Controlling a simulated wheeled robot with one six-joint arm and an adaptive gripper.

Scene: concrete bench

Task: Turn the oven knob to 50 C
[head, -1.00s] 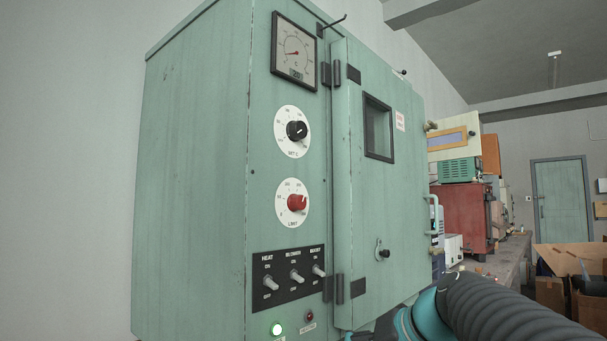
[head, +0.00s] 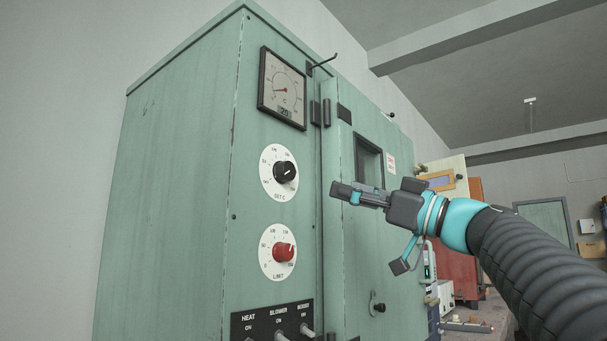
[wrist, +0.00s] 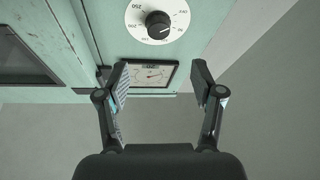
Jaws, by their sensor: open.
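The green oven (head: 180,180) fills the left and middle of the head view. Its black set knob (head: 285,172) sits on a white dial marked SET C, above a red LIMIT knob (head: 284,252). The black knob also shows in the wrist view (wrist: 158,24), where the picture is upside down; the exact setting is too small to read. The gauge (head: 283,88) above shows a small display reading about 20. My gripper (head: 338,190) is in front of the oven, right of the black knob and apart from it. In the wrist view its two fingers (wrist: 162,88) are spread and empty.
A switch panel (head: 272,322) with HEAT, BLOWER and another switch lies below the knobs. The oven door with a window (head: 368,160) and a hook (head: 325,60) are to the right. A bench with equipment stands behind at right. Space before the dials is free.

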